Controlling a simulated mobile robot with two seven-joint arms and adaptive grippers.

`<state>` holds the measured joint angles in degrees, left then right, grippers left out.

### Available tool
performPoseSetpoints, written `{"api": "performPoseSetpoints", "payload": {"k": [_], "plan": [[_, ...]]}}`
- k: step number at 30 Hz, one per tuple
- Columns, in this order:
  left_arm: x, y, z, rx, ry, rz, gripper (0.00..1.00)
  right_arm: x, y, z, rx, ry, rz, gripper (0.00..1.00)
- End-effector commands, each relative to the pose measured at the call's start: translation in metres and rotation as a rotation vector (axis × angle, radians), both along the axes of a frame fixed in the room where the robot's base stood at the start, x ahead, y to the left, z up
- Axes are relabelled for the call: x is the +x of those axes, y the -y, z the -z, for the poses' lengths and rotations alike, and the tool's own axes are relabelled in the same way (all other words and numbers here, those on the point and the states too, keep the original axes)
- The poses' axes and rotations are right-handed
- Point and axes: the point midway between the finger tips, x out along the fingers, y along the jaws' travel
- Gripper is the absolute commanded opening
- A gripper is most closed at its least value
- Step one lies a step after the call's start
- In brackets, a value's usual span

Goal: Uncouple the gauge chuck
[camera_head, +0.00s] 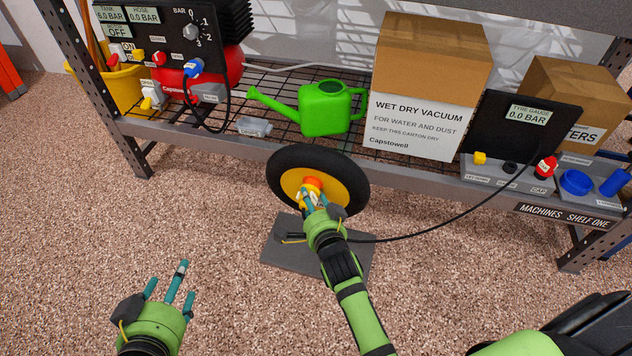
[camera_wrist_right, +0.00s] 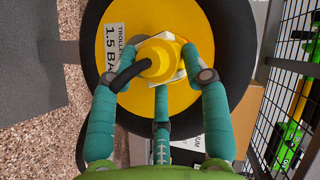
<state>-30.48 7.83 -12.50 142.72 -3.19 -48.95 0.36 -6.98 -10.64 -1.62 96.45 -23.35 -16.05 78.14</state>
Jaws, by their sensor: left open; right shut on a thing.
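The gauge chuck (camera_wrist_right: 156,62) is a yellow block with a black hose coming out of it. It sits over the yellow hub of the black-tyred wheel (camera_head: 352,178), which is labelled as a trolley wheel at 1.5 bar. My right gripper (camera_head: 312,196) is shut on the chuck; its fingers also show in the right wrist view (camera_wrist_right: 162,75). I cannot tell whether the chuck is still seated on a valve, as the chuck and fingers hide it. The tyre gauge (camera_head: 520,125) on the shelf reads 0.0 BAR. My left gripper (camera_head: 172,284) is open and empty above the floor.
The black hose (camera_head: 440,230) runs rightward to the shelf. A green watering can (camera_head: 325,106), a vacuum carton (camera_head: 425,85) and a red compressor (camera_head: 195,85) stand there.

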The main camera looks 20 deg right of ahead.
Motion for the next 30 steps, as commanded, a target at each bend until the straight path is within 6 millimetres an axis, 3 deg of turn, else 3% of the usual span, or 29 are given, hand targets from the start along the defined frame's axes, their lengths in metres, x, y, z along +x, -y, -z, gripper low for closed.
{"api": "performPoseSetpoints", "payload": {"k": [1,11,12,13,14,25,30], "plan": [[0.000,0.000,-0.002,0.000,0.000,0.000,0.65,-0.001,-0.008,-0.004,0.013,0.007,-0.009,0.02],[0.000,0.000,-0.002,0.000,0.000,0.000,0.65,-0.003,-0.009,-0.003,0.011,0.006,-0.009,0.01],[0.000,0.000,-0.002,0.000,0.000,0.000,0.65,-0.003,-0.009,-0.003,0.011,0.006,-0.009,0.59],[0.000,0.000,-0.002,0.000,0.000,0.000,0.65,-0.003,-0.009,-0.003,0.010,0.007,-0.008,0.71],[0.000,0.000,-0.002,0.000,0.000,0.000,0.65,-0.003,-0.009,-0.002,0.010,0.006,-0.008,0.74],[0.000,0.000,0.000,0.000,0.000,0.000,0.65,-0.002,-0.004,0.000,0.002,0.001,-0.004,0.74],[0.000,0.000,0.007,0.000,0.000,0.000,0.65,0.010,0.005,0.002,-0.002,0.002,-0.005,0.74]]}}
